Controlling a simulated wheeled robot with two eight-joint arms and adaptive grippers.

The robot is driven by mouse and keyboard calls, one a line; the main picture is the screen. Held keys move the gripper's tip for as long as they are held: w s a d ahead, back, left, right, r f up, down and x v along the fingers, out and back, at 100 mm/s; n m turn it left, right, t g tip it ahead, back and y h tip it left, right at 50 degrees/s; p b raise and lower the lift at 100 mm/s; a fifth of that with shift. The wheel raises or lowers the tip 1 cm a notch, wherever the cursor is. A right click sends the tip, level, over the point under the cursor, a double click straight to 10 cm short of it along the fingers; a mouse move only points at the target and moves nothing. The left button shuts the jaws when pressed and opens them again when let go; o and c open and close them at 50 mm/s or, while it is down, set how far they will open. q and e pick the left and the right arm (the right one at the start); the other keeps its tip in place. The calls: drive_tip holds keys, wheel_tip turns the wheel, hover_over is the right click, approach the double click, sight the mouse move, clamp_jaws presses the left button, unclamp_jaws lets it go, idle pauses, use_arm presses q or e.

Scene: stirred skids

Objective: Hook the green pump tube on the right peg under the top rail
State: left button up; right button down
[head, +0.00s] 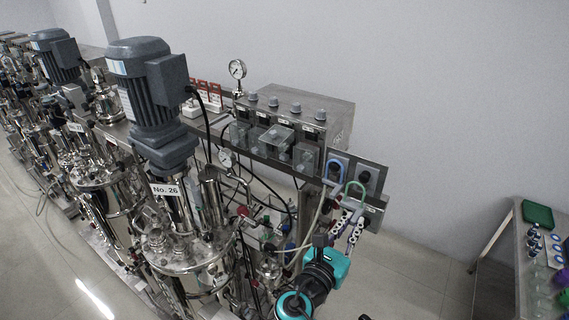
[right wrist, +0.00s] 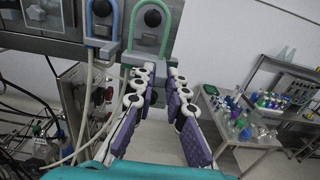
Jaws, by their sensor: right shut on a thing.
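The green pump tube (head: 355,184) is an upright arch in front of the right grey panel; it also shows in the right wrist view (right wrist: 134,24). My right gripper (head: 354,212), with purple pads, is shut on the tube's lower part, between its fingertips in the right wrist view (right wrist: 156,70). The right peg, a dark round knob (right wrist: 152,18), appears inside the arch there. In the head view the knob (head: 365,177) sits just above and right of the arch. I cannot tell whether the tube touches the peg. My left gripper is not in view.
A blue tube (head: 335,162) arches around the left knob, close beside the green one. A pale hose (head: 311,228) hangs below. A steel control box (head: 315,108) and reactor No. 26 (head: 190,230) stand left. A side table (head: 520,235) is at far right, with free floor between.

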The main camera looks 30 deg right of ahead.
sight(359, 212)
drive_tip(key=shift+w+d, duration=0.1)
drive_tip(key=shift+d, duration=0.25)
idle(0.3)
drive_tip(key=shift+w+d, duration=0.3)
drive_tip(key=shift+d, duration=0.35)
drive_tip(key=shift+d+b, duration=0.2)
drive_tip(key=shift+b, duration=0.1)
drive_tip(key=shift+w+d, duration=0.2)
drive_tip(key=shift+d, duration=0.1)
drive_tip(key=shift+d, duration=0.15)
idle(0.4)
drive_tip(key=shift+w+d+b, duration=0.35)
drive_tip(key=shift+d+b, duration=0.05)
drive_tip(key=shift+d, duration=0.25)
drive_tip(key=shift+w+d, duration=0.1)
drive_tip(key=shift+d, duration=0.1)
drive_tip(key=shift+w+d, duration=0.15)
drive_tip(key=shift+d, duration=0.15)
